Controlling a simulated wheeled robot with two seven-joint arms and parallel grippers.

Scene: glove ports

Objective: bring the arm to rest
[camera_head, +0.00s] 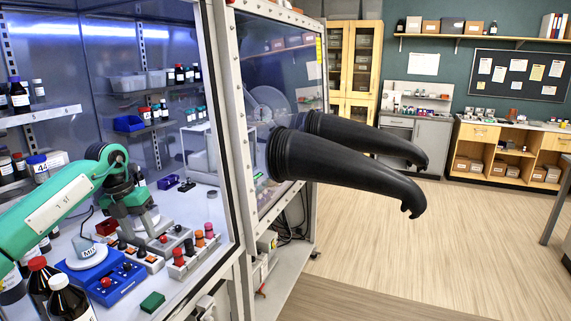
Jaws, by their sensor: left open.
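My left arm, teal with a white label, reaches in from the left edge. It bends down at a rounded wrist joint. My left gripper (138,222) is at its end, pointing down over the bench inside the lit cabinet, just behind a row of small control boxes. It is open, and I see nothing held in it. Its fingertips are small and partly hidden, so I cannot tell whether they touch anything. My right gripper is not in view.
A blue box with a red button (104,282), a row of coloured knobs (192,252) and dark bottles (68,300) stand near the arm. Shelves hold more bottles. Two black gloves (350,170) stick out from the glove-port panel. The wooden floor (450,250) at right is clear.

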